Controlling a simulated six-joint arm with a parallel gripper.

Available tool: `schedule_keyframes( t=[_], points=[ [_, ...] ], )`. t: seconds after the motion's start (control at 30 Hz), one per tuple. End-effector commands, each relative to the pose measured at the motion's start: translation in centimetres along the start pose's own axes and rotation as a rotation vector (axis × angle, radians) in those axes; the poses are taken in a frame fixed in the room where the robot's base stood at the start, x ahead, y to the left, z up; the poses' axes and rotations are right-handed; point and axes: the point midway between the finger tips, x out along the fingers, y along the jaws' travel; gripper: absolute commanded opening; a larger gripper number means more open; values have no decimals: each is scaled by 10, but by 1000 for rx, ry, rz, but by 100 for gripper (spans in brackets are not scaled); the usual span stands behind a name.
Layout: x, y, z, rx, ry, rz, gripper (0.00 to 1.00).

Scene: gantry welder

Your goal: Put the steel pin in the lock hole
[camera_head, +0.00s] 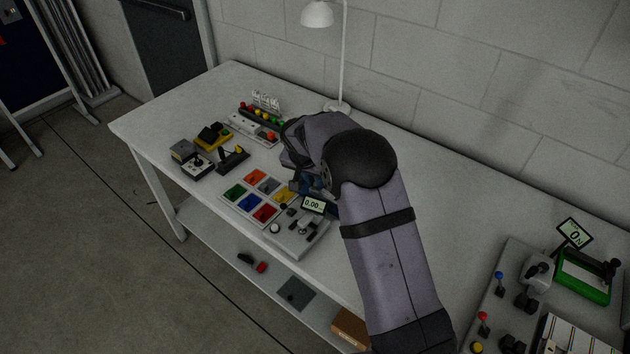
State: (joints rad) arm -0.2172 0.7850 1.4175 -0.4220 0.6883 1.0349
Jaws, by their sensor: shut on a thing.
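My gripper (308,186) is low over the table, beside the yellow square of a panel of coloured squares and behind a small display. It is mostly hidden by my own wrist and forearm. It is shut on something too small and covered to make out. I cannot pick out the steel pin anywhere in the open. A grey fixture (290,243) with metal parts and a white knob stands just in front of my gripper, with the display (313,204) reading 0.00 at its back. I cannot make out the lock hole.
The panel of coloured squares (248,206) lies left of the fixture. Joysticks (197,165), a yellow-black device (212,136) and a strip of coloured balls (256,127) are further left. A lamp (340,105) stands behind. A board with a green tray (583,277) is at right.

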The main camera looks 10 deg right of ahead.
Motion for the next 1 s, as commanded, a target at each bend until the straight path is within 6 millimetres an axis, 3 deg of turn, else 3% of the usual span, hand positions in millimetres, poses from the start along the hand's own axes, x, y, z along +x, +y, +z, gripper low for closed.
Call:
schedule_keyframes(
  t=[0.07, 0.1, 0.2, 0.63, 1.0],
  points=[
    [0, 0, 0, 0, 0, 0, 0],
    [0, 0, 0, 0, 0, 0, 17],
    [0, 0, 0, 0, 0, 0, 36],
    [-7, 0, 0, 0, 2, -1, 36],
    [-52, 0, 0, 0, 3, -3, 36]
  ],
)
